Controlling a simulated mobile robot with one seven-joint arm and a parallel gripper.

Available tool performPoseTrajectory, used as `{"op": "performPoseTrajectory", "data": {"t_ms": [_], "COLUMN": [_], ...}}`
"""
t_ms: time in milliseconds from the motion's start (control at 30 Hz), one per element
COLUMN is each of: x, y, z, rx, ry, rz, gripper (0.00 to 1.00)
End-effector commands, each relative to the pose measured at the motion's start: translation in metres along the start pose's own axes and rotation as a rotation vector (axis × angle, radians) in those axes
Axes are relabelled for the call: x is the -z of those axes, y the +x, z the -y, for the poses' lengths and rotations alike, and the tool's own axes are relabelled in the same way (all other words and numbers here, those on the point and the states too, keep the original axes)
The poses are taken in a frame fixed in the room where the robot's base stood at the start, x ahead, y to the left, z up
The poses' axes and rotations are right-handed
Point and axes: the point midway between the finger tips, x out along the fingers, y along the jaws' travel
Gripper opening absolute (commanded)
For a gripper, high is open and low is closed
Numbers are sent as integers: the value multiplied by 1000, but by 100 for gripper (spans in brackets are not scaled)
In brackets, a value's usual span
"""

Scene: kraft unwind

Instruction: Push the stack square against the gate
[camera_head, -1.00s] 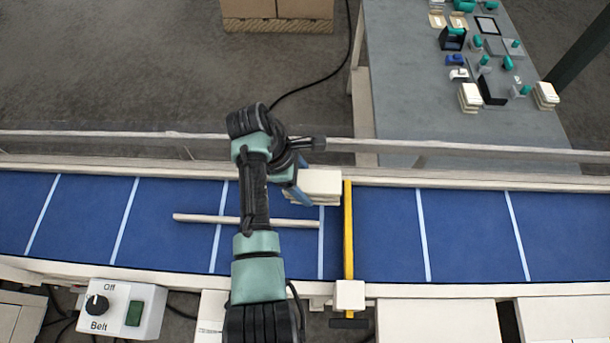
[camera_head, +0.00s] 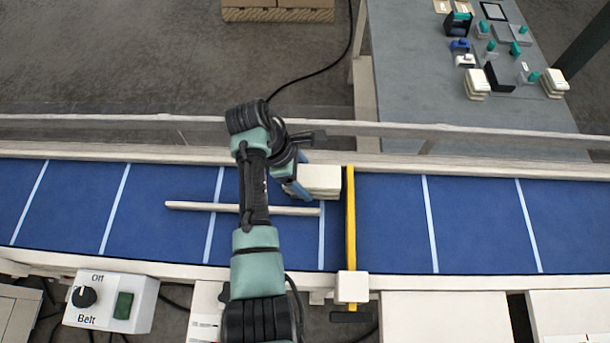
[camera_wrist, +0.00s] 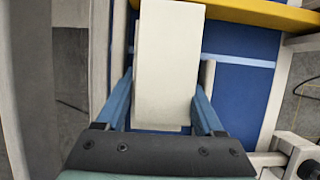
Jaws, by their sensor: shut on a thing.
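The stack (camera_head: 321,177) is a short pile of cream slabs on the blue belt, by the far rail. The yellow gate (camera_head: 351,225) crosses the belt just right of it. A very thin gap or contact lies between them; I cannot tell which. My gripper (camera_head: 299,187) is shut on the stack from its left side. In the wrist view its blue fingers (camera_wrist: 160,103) flank the stack (camera_wrist: 167,65), and the yellow gate (camera_wrist: 265,13) lies at the stack's far end. A lower slab's edge shows slightly beyond the top one at the near end.
A cream rod (camera_head: 200,207) lies across the blue belt (camera_head: 420,225), partly under my arm. The belt right of the gate is clear. A belt switch box (camera_head: 110,302) stands at the front left. A grey table (camera_head: 430,90) with small parts stands behind the rail.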

Motion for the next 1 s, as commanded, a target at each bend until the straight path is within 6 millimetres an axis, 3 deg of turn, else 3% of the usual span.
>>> {"op": "performPoseTrajectory", "data": {"t_ms": [1000], "x": [-6], "y": [3], "z": [0], "rx": [0], "ry": [2], "rz": [0], "gripper": [5]}}
